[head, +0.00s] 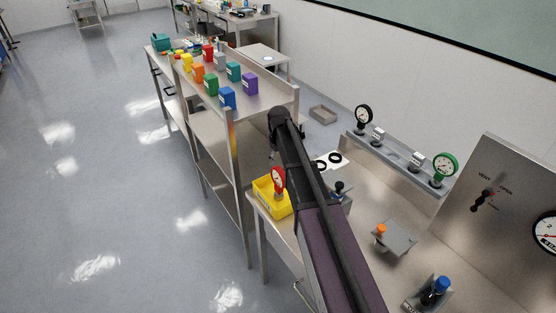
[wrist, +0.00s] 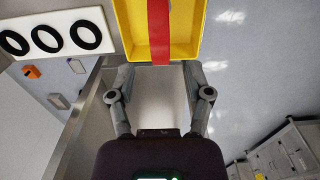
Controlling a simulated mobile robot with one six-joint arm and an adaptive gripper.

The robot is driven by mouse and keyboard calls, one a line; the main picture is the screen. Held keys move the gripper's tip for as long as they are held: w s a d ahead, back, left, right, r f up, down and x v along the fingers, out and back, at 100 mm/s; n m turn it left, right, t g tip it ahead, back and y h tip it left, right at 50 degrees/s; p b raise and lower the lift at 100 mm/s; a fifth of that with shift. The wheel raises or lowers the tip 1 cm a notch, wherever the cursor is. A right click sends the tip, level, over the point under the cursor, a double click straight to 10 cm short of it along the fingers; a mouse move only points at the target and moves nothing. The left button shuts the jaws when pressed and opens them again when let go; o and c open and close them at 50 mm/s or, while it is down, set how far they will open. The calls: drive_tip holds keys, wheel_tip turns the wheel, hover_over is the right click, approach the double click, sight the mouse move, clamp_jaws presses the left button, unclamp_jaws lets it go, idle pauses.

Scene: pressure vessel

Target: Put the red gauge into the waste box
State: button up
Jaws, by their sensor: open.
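The red gauge (head: 278,178) has a white round face and shows upright at the yellow waste box (head: 265,200) in the head view. In the wrist view the gauge (wrist: 158,30) is a red strip seen edge-on, crossing the near rim of the yellow box (wrist: 124,28). My gripper (wrist: 158,70) is open, with its fingers apart on either side of the strip's near end and a gap to each side. I cannot tell whether the gauge rests on the box's floor. In the head view my arm hides most of the gripper.
A white plate with black rings (head: 321,165) lies beside the box. A rail with a green gauge (head: 445,167) and a black gauge (head: 363,116) stands behind. A shelf with coloured boxes (head: 228,97) rises to the left. A metal panel (head: 497,210) stands at right.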

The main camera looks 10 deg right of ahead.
drive_tip(key=shift+r+p, duration=1.3)
drive_tip(key=shift+r, duration=0.35)
drive_tip(key=shift+s, duration=0.1)
drive_tip(key=s+m, duration=0.4)
drive_tip(key=s, duration=2.2)
drive_tip(key=shift+a+f, duration=0.1)
wheel_tip(320, 180, down, 13)
drive_tip(key=b, duration=1.2)
drive_tip(key=shift+r+b, duration=0.2)
drive_tip(key=shift+b, duration=0.2)
drive_tip(key=shift+c, duration=0.3)
